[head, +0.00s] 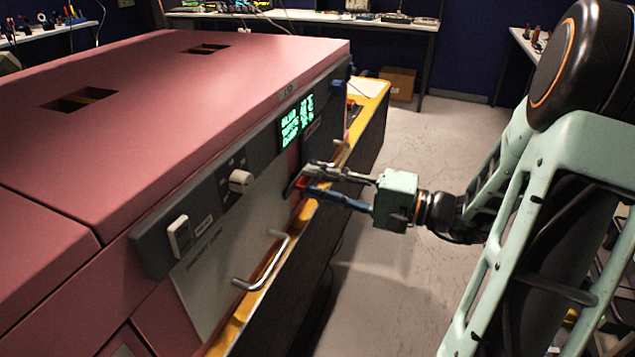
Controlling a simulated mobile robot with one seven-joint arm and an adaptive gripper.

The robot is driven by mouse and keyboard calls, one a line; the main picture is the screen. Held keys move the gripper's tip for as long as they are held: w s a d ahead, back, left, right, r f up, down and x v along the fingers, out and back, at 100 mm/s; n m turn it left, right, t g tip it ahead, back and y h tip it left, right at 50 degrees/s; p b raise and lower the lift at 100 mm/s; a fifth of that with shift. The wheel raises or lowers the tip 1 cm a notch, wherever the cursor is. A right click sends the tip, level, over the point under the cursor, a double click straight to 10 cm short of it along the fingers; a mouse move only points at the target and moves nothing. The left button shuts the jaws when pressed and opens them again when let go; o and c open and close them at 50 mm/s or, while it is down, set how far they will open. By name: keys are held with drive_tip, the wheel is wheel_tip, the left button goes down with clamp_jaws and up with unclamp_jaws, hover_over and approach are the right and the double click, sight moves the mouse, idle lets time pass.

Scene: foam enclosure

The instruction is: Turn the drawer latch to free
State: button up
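The drawer (222,262) is a pale grey front panel with a bent metal handle (262,262) in the side of the pink enclosure. A small red part (301,183), perhaps the latch, shows at the drawer's upper right edge. My gripper (307,181) reaches in from the right, with its fingertips at this red part. One finger lies above and a blue one below, with a gap between them farther back. Whether the fingertips touch or grip the red part cannot be told. The latch's turn is hard to read because the fingers cover much of this spot.
Above the drawer, a dark control strip carries a white switch (180,236), a round knob (240,181) and a lit green display (297,121). A yellow ledge (371,93) runs along below. The floor (410,130) to the right is open. A cardboard box (398,83) stands behind.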

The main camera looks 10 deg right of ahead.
drive_tip(key=shift+w+a, duration=0.1)
drive_tip(key=shift+a, duration=0.05)
drive_tip(key=shift+c, duration=0.6)
clamp_jaws()
drive_tip(key=shift+m, duration=0.3)
drive_tip(key=m+p, duration=0.3)
drive_tip(key=shift+r, duration=0.2)
drive_tip(key=m+p, duration=0.3)
drive_tip(key=m, duration=0.1)
drive_tip(key=m+p, duration=0.4)
drive_tip(key=m, duration=0.1)
drive_tip(key=shift+m+p, duration=0.3)
drive_tip(key=shift+p, duration=0.05)
drive_tip(key=shift+f+m+p, duration=0.2)
drive_tip(key=shift+m+p, duration=1.5)
drive_tip(key=shift+m, duration=0.6)
